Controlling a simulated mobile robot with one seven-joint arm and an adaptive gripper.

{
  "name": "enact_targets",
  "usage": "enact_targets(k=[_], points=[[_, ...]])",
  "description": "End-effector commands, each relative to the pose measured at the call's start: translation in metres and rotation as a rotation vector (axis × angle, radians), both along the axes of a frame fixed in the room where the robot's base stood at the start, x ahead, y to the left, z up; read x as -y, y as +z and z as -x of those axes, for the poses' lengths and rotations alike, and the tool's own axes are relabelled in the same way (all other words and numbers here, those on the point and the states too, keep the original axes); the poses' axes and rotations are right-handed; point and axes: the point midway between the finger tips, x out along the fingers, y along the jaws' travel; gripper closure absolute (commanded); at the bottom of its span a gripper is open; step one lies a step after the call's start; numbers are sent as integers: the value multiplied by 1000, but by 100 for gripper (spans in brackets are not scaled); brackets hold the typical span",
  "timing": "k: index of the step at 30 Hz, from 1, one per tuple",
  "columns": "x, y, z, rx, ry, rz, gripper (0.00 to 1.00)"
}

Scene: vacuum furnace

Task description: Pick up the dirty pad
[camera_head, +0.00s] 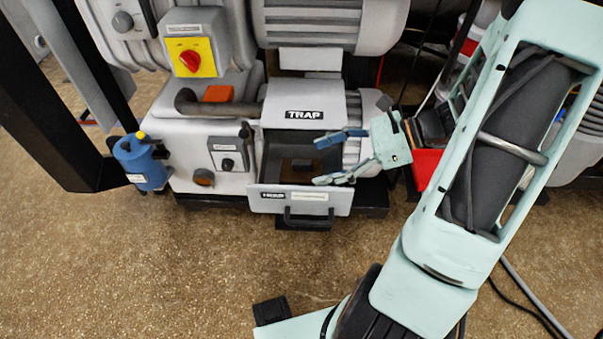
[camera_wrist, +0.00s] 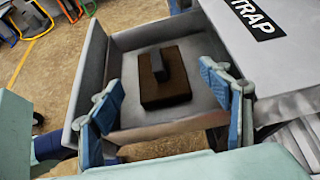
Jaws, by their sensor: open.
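The dirty pad (camera_wrist: 170,88) is a dark brown block with a small dark grip on top. It lies on the floor of the grey open drawer (camera_wrist: 85,75). In the head view the pad (camera_head: 299,170) shows dark inside the open drawer (camera_head: 342,200), under the TRAP housing. My gripper (camera_wrist: 165,110) is open and empty, its blue fingertips spread to either side of the pad in the wrist view. In the head view my gripper (camera_head: 331,160) reaches in from the right, at the drawer's right side. I see no contact between fingers and pad.
The TRAP housing (camera_head: 298,103) overhangs the back of the drawer. The drawer's front handle (camera_head: 308,220) juts forward. A blue canister (camera_head: 141,163) and a yellow panel with a red knob (camera_head: 190,57) are to the left. The brown floor in front is mostly clear.

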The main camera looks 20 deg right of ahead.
Motion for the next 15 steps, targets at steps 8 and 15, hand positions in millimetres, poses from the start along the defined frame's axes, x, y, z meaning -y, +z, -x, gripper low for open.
enact_targets(k=[8,15], points=[[-28,-18,-8,-1,5,0,29],[-47,-27,-15,0,2,0,29]])
